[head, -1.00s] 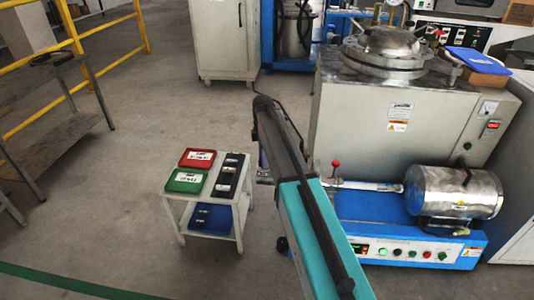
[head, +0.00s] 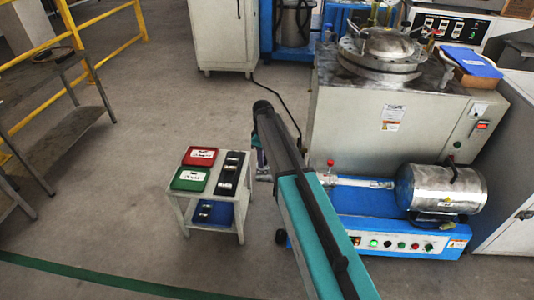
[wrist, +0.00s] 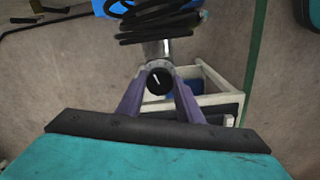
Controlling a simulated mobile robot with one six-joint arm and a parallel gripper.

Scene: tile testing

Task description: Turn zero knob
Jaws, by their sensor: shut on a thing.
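A round black knob (wrist: 159,81) with a white pointer line shows in the wrist view. The pointer is nearly upright in the picture, leaning slightly left. My gripper (wrist: 158,73) has its purple fingers on either side of the knob and is shut on it. A grey metal cylinder (wrist: 158,49) is just behind the knob, with dark coils above it. In the head view my gripper (head: 262,165) is mostly hidden behind my arm, and I cannot make out the knob there.
A small white table (head: 236,203) with red and green boxes and a dark tray stands left of my arm. A blue-based machine (head: 390,213) with a metal drum is to the right, before a grey tank cabinet (head: 350,110). Open floor lies left of the table.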

